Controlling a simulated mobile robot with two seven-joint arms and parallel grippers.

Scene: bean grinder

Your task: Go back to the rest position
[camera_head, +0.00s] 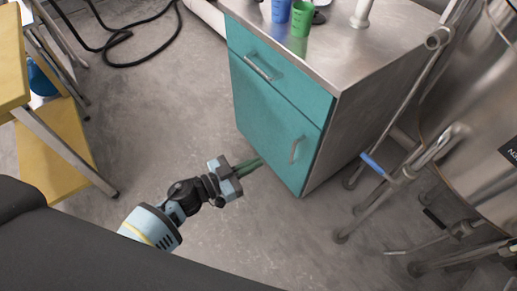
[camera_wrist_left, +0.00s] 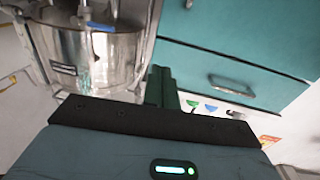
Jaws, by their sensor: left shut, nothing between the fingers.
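My left gripper (camera_head: 249,166) is shut and empty. It is held out in front of the lower part of the teal cabinet (camera_head: 270,107), over the grey floor. In the left wrist view its closed fingers (camera_wrist_left: 160,87) stand up in the middle, with the cabinet's teal front (camera_wrist_left: 235,55) to the right. I cannot tell whether the fingertips touch the cabinet. My right gripper is not in view.
A blue cup (camera_head: 281,10) and a green cup (camera_head: 302,18) stand on the cabinet's metal top (camera_head: 335,50). A large steel vessel (camera_head: 470,120) on a tubular frame is at the right. Yellow shelving (camera_head: 50,150) is at the left. Floor between is clear.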

